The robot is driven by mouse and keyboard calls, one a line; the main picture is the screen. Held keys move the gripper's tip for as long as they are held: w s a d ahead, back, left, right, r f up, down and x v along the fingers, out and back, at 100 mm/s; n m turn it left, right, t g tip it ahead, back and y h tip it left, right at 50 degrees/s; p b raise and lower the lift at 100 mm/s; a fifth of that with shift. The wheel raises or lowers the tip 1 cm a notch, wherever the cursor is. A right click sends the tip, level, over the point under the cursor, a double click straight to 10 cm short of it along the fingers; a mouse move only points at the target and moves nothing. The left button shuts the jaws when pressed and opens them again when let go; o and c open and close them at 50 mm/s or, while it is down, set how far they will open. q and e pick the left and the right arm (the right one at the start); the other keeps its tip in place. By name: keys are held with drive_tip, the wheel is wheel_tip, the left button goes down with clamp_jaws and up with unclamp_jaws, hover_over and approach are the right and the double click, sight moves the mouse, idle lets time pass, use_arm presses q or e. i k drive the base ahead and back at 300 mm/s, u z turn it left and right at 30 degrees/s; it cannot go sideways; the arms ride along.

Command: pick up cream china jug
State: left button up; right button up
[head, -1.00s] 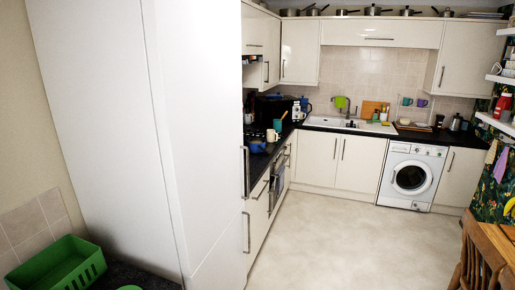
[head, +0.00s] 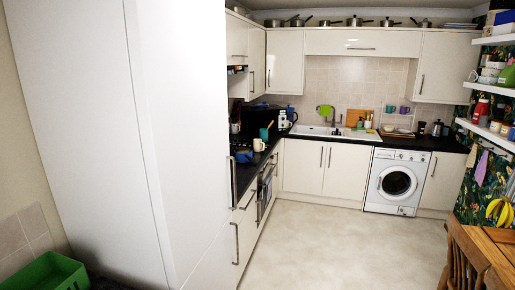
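A small cream vessel with a handle (head: 258,145) stands on the dark worktop at the left, by the hob, in the head view. It may be the cream china jug, but it is too small to be sure. A whitish jug-like item (head: 283,120) stands further back in the corner of the same worktop, with a blue item behind it. Neither of my grippers is in view.
A tall white cabinet (head: 90,130) fills the left side and partly hides the left worktop. A green crate (head: 45,272) is at bottom left. A wooden chair (head: 462,255) and table (head: 497,240) stand at right. The pale floor (head: 335,245) between is clear.

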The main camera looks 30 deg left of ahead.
sight(258, 143)
drive_tip(key=z, duration=0.05)
drive_tip(key=i, duration=2.45)
drive_tip(key=u, duration=0.35)
drive_tip(key=i, duration=1.9)
drive_tip(key=u, duration=1.1)
drive_tip(key=i, duration=1.95)
drive_tip(key=u, duration=0.7)
